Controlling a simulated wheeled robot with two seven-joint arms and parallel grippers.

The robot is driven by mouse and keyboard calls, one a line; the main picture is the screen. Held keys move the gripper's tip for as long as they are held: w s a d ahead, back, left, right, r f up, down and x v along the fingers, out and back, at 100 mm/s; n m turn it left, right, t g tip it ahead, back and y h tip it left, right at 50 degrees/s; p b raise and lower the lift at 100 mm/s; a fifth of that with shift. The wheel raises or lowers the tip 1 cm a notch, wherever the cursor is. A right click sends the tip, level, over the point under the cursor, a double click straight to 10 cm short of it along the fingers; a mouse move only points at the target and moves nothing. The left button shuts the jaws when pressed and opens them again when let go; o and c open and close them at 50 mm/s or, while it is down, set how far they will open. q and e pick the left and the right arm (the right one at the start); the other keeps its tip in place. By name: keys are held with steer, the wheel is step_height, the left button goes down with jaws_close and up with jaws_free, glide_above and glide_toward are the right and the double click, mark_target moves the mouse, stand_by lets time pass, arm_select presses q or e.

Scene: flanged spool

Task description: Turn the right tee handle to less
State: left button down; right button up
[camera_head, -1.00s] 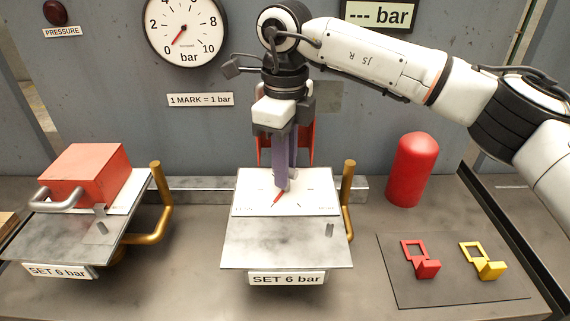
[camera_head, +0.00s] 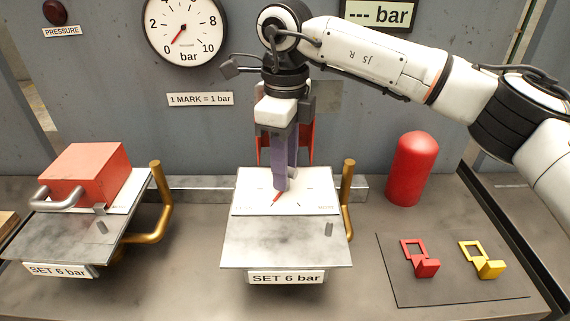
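The right station has a white dial plate (camera_head: 310,205) with tick marks and faint lettering at its left and right sides. A red pointer (camera_head: 277,198) on it slants down to the left. My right gripper (camera_head: 281,186) points straight down over this plate, with its long purple-grey fingers reaching close to the pointer's upper end. The tee handle is not clearly distinguishable; the gripper covers that spot. I cannot tell whether the fingers are shut on it. The round gauge (camera_head: 186,30) has its red needle near 0. My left gripper is not in view.
A red box (camera_head: 86,174) with a grey handle sits on the left station. Bent brass pipes (camera_head: 347,190) stand beside both stations. A red domed cylinder (camera_head: 412,170) stands at right, behind a dark mat (camera_head: 450,292) with red (camera_head: 424,266) and yellow (camera_head: 487,267) clips.

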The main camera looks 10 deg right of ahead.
step_height(320, 180, up, 10)
steer(key=shift+r, duration=0.15)
stand_by(0.4)
